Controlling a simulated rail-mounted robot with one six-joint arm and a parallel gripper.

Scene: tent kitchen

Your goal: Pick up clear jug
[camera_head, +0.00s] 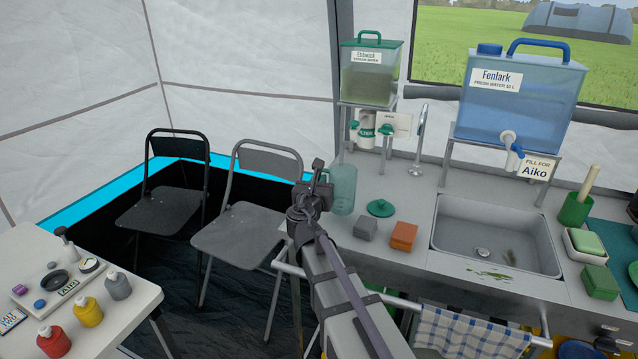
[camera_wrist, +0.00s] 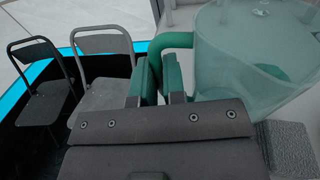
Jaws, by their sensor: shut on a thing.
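The clear jug (camera_head: 343,188) is a see-through, green-tinted jug at the left end of the metal counter, upright. My gripper (camera_head: 322,188) is on its left side, partly covering the handle. In the wrist view, the jug (camera_wrist: 245,55) fills the upper right, and its green handle (camera_wrist: 177,40) runs down between the fingers of my gripper (camera_wrist: 160,80). The fingers are shut on the handle. Whether the jug's base touches the counter cannot be told.
A green lid (camera_head: 380,208), a grey block (camera_head: 365,227) and an orange block (camera_head: 403,236) lie to the right. Behind stand a green-lidded water tank (camera_head: 371,75) and a tap (camera_head: 420,140). A sink (camera_head: 490,235) is farther right. Folding chairs (camera_head: 245,225) stand left.

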